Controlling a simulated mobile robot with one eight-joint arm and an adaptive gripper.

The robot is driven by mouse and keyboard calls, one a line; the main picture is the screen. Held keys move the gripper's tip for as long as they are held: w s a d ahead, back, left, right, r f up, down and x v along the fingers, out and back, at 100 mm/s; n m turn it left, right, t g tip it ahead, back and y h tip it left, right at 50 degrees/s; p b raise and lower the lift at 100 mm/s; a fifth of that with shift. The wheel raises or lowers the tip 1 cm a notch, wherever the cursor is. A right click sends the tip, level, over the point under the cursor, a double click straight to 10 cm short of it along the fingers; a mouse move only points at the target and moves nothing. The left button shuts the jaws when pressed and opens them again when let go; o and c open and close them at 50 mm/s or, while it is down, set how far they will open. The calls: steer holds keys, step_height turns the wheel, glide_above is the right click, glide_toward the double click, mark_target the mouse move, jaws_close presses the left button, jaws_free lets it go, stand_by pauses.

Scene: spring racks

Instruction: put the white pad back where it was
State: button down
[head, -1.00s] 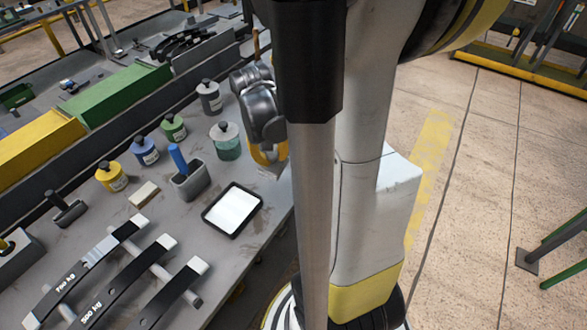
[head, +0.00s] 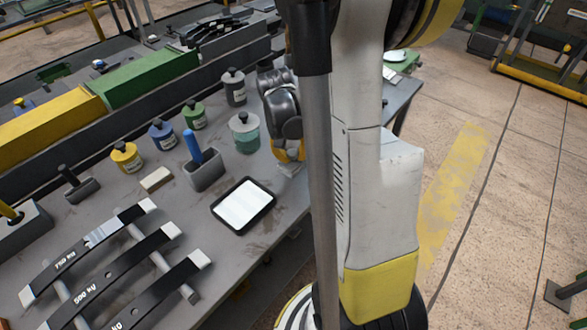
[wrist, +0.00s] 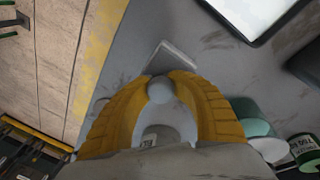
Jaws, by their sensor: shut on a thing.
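My gripper (wrist: 163,78) has yellow fingers closed on a pale grey-white flat pad (wrist: 174,60), which sticks out beyond the fingertips in the wrist view. In the head view my gripper (head: 288,158) is low over the right edge of the grey table, right of the teal bottle, and partly hidden by my own column. A small pale part of the pad (head: 290,170) shows under it. I cannot tell if the pad touches the table.
A black-framed white tablet (head: 243,205) lies on the table (head: 200,245) left of my gripper. The teal bottle (head: 244,138), several other bottles, a grey holder with a blue handle (head: 203,172) and a beige block (head: 156,180) stand nearby. Leaf springs (head: 110,270) lie at front left.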

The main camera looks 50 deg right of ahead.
mark_target(292, 161)
steer(key=shift+f+b, duration=0.9)
steer(key=shift+f, duration=1.1)
steer(key=shift+f, duration=0.15)
steer(key=c, duration=1.2)
jaws_free()
steer(key=r+p, duration=0.1)
steer(key=r, duration=0.3)
steer(key=a+r+p, duration=0.1)
steer(key=r+p, duration=0.1)
steer(key=r, duration=0.2)
steer(key=a+r+p, duration=0.1)
steer(key=r, duration=0.3)
steer(key=shift+w+a+r, duration=0.15)
steer(key=shift+a, duration=0.05)
steer(key=s+a+r+n+t, duration=0.2)
steer(key=a+r, duration=0.1)
steer(key=a, duration=0.4)
steer(key=s+a+r+n+t+y, duration=0.1)
steer(key=s+a+r+n+t, duration=0.1)
steer(key=a, duration=0.6)
steer(key=s+a+r+n+t+y, duration=0.1)
steer(key=a+r+n+t, duration=0.2)
steer(key=a, duration=0.5)
steer(key=shift+s+a+r+n+t, duration=0.1)
steer(key=shift+s+r+n+t, duration=0.15)
steer(key=shift+r, duration=0.3)
steer(key=shift+s+a+r+n+t, duration=0.15)
steer(key=shift+r+n, duration=0.2)
steer(key=shift+r, duration=0.2)
